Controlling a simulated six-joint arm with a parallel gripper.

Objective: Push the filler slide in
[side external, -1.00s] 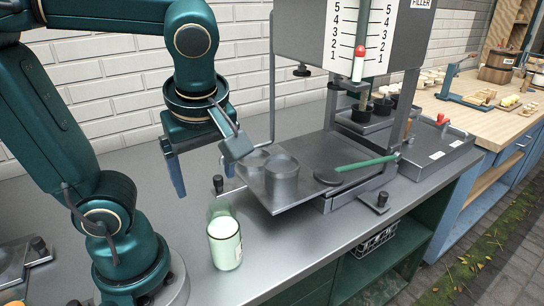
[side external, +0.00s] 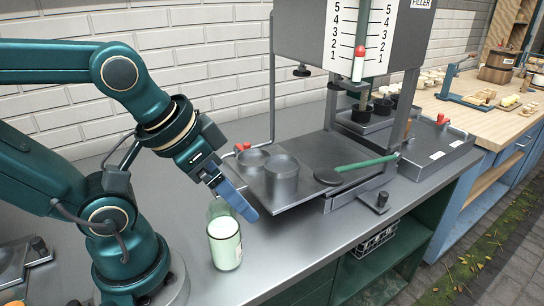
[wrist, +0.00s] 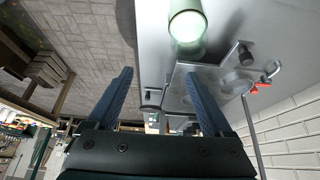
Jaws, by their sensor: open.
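The filler slide (side external: 318,163) is a flat grey plate under the filler, sticking out to the left. Only one finger shows clearly there; contact with the slide cannot be told. In the wrist view my gripper (wrist: 158,73) has its fingers wide apart with nothing clearly held between them.
A glass of white liquid (side external: 225,243) stands just below my gripper, close to it; it also shows in the wrist view (wrist: 187,25). A red-topped knob (side external: 242,147) is behind the slide's left end. Bench front is mostly clear.

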